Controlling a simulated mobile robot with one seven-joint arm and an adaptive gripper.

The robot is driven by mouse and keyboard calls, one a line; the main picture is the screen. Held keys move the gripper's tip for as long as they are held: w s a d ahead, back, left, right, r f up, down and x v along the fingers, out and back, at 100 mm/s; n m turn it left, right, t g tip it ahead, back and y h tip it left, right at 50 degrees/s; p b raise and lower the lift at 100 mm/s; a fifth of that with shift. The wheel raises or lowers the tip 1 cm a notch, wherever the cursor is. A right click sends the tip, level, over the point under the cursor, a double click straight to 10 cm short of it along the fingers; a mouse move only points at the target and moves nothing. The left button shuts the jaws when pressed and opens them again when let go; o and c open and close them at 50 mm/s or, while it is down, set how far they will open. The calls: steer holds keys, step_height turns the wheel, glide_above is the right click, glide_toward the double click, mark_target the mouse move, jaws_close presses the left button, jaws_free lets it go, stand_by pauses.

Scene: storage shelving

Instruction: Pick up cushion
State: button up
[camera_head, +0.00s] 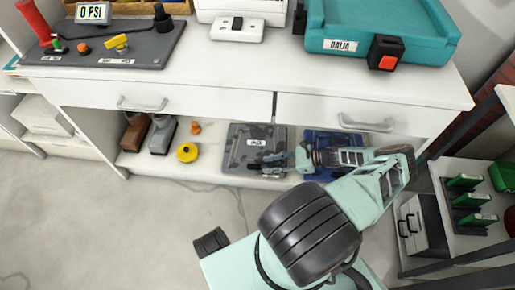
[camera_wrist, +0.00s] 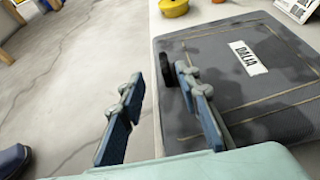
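A flat, dark grey square piece with a white DALIA label (camera_wrist: 285,95) and thin tan lines on top lies on the lower shelf; it looks like the cushion, though I cannot be sure. It also shows in the head view (camera_head: 243,140). A small black round part (camera_wrist: 166,71) sits at its near left edge. My gripper (camera_wrist: 160,78) is open and empty, its two blue-padded fingers apart at that edge. The right finger overlaps the grey piece in the picture, and the left is over the floor. Contact is unclear. In the head view my gripper (camera_head: 268,163) is at its right front.
A blue flat item (camera_head: 320,137) lies right of it, partly behind my arm. A yellow round pot (camera_head: 187,153), an orange piece (camera_head: 195,127) and shoe-like items (camera_head: 161,136) stand left. Drawers (camera_head: 165,101) hang above. A side shelf (camera_head: 470,240) is at right. Floor in front is clear.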

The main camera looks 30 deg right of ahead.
mark_target(256, 165)
steer(key=b+x, duration=0.1)
steer(key=x, duration=0.2)
steer(key=b+x, duration=0.1)
steer(key=x, duration=0.3)
steer(key=shift+w+f, duration=0.2)
steer(key=shift+w, duration=0.25)
steer(key=shift+c, duration=0.2)
jaws_close()
